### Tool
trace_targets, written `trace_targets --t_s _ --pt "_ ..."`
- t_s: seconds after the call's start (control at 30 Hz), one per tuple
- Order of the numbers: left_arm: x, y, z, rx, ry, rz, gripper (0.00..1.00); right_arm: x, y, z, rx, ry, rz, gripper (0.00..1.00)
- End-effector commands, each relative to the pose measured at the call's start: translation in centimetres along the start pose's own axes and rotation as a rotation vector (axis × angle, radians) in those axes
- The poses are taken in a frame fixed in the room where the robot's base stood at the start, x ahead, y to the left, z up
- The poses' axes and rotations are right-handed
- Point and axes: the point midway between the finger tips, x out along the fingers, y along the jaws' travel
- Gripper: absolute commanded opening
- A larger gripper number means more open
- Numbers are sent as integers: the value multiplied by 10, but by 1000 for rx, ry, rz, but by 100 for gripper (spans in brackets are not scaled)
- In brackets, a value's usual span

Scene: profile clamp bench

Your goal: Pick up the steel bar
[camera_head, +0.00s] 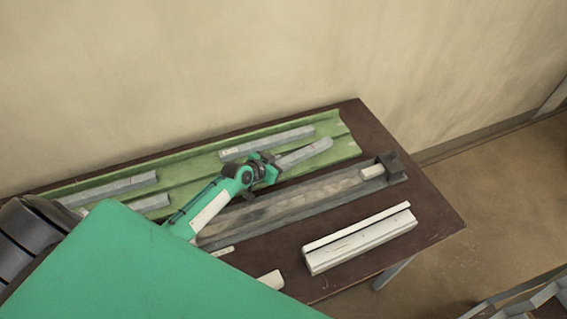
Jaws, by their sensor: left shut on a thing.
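My left gripper (271,167) reaches in over the green tray (345,147) at the back of the table. It is shut on one end of a grey steel bar (306,153). The bar points right and slightly up from the jaws, over the tray; whether it still touches the tray is not clear. A second grey bar (266,142) lies in the tray just behind. More grey bars (108,189) lie at the tray's left end. My right gripper is not in view.
A long dark grey channel (300,204) with an end block (392,166) lies in front of the tray, with a pale block (372,171) in it. A white profile (360,238) lies nearer the front. The brown table's (432,215) right end is clear.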

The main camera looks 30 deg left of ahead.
Motion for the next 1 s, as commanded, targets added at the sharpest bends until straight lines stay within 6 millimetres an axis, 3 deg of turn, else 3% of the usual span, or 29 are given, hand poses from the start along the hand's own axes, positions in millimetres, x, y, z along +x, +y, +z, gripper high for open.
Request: trace_targets --t_s 0.27,0.47,1.0 --pt "-2 -2 -1 -3 -1 -3 0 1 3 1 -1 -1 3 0" --pt "-10 -3 -20 -1 5 -5 0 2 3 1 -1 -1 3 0" --pt "-69 -2 -127 4 6 -4 0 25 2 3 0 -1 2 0"
